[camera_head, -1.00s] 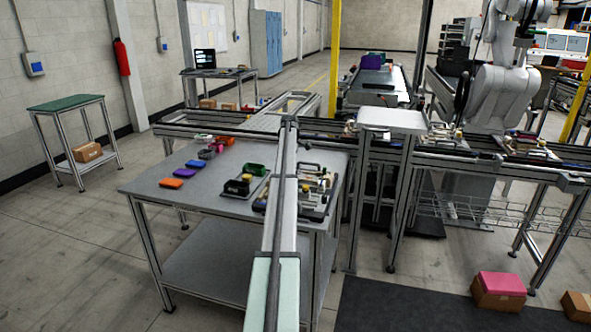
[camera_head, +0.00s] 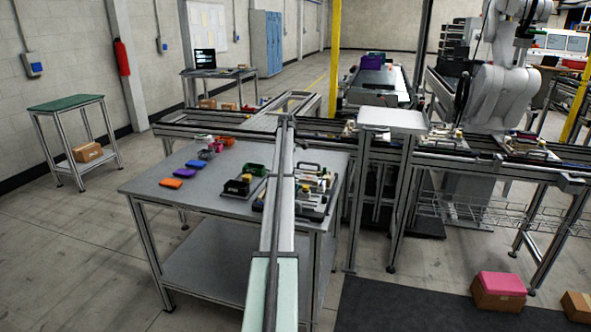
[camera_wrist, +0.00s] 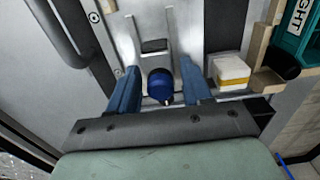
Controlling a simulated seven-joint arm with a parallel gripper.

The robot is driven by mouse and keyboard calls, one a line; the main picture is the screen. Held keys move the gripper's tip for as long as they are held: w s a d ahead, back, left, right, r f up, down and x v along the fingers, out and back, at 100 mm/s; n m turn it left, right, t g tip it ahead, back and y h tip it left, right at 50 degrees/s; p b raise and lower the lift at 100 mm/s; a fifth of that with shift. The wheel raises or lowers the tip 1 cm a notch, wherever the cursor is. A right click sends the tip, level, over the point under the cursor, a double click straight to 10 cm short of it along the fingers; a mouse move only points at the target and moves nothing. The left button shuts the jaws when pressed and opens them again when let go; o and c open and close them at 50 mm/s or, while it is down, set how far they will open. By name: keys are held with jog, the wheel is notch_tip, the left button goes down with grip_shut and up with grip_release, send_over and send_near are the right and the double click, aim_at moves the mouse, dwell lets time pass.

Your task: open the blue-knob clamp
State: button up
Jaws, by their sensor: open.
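In the wrist view the round blue knob (camera_wrist: 160,84) of the clamp sits between the two blue fingers of my gripper (camera_wrist: 158,76). The fingers are apart, one on each side, with a visible gap to the knob. A grey metal piece with a dark slot (camera_wrist: 154,46) lies just beyond the knob. The rest of the clamp is partly hidden by my gripper body. In the head view the pallet fixture (camera_head: 318,212) stands on the grey table, partly behind my arm. The blue knob cannot be made out there.
Close right of the fingers in the wrist view are a white and yellow block (camera_wrist: 231,72) and a teal part (camera_wrist: 297,35) with lettering. A dark handle (camera_wrist: 64,35) rises at the upper left. The grey table (camera_head: 215,210) has free room at its front left.

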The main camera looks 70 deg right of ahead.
jog(key=shift+r, duration=0.15)
jog(key=shift+r, duration=3.85)
